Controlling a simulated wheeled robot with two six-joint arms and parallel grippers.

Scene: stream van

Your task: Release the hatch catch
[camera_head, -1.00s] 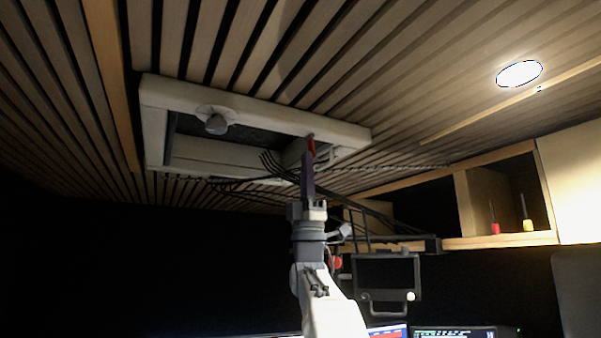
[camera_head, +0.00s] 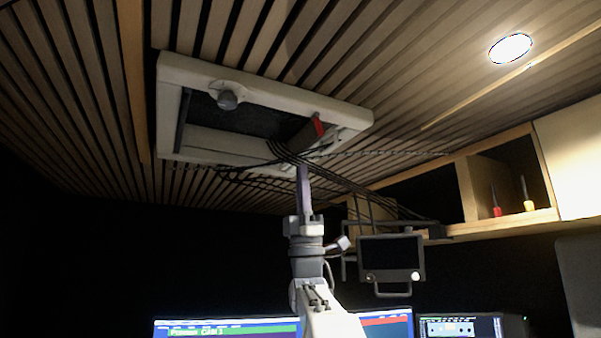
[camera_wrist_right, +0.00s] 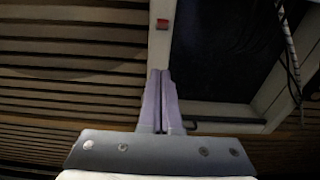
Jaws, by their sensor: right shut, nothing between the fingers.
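The hatch is a white frame (camera_head: 340,118) in the slatted ceiling, around a dark panel. Its red catch (camera_head: 317,126) sits at the right part of the frame and looks tilted. The catch also shows in the right wrist view as a small red piece (camera_wrist_right: 162,23) on the white frame, ahead of the fingers. My right gripper (camera_head: 303,168) points up below the hatch, shut and empty, apart from the catch. Its two purple fingers (camera_wrist_right: 160,73) lie together in the wrist view. My left gripper is not in view.
Black cables (camera_head: 340,180) run close to my right fingers. A small monitor (camera_head: 390,257) hangs right of my arm. Screens (camera_head: 230,327) stand below. A shelf (camera_head: 500,222) at right holds red- and yellow-handled tools.

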